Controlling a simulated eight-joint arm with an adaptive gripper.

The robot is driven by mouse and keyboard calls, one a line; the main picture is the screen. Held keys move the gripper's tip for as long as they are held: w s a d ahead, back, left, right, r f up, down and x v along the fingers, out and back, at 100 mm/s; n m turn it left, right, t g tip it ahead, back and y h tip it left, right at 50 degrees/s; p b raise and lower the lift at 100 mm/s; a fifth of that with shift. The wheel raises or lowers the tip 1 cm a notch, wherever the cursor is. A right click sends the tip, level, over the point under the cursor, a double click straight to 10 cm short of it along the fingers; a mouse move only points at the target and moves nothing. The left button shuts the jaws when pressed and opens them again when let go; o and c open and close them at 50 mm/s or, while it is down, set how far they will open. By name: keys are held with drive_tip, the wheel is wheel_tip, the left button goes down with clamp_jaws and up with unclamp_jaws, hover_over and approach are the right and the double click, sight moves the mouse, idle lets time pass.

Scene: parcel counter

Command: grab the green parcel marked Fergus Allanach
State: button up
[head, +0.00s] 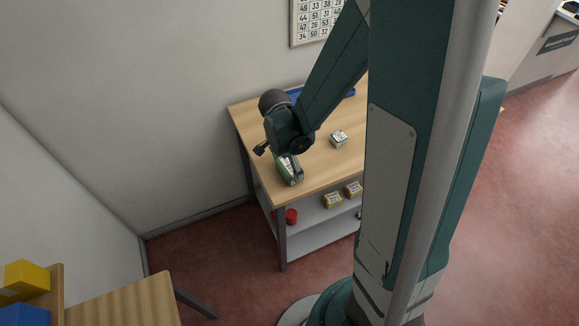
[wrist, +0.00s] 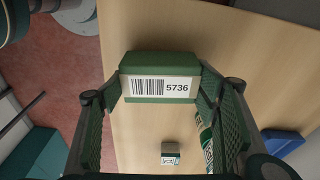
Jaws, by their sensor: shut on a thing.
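A green parcel (wrist: 160,64) is between the two fingers of my gripper (wrist: 160,90) in the wrist view. The fingers press on its left and right sides. Its facing side has a white label with a barcode and the number 5736; no name is readable on it. In the head view the green parcel (head: 284,172) is at the front left of the wooden counter (head: 318,178), partly covered by my gripper (head: 297,171). I cannot tell whether it touches the counter.
A small parcel with a white label (head: 339,139) stands right of my gripper; its writing is too small to read. A blue object (wrist: 283,145) lies farther back. A wall stands behind.

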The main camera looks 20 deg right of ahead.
sight(289, 165)
drive_tip(key=shift+r+p, duration=0.45)
drive_tip(key=shift+r, duration=4.25)
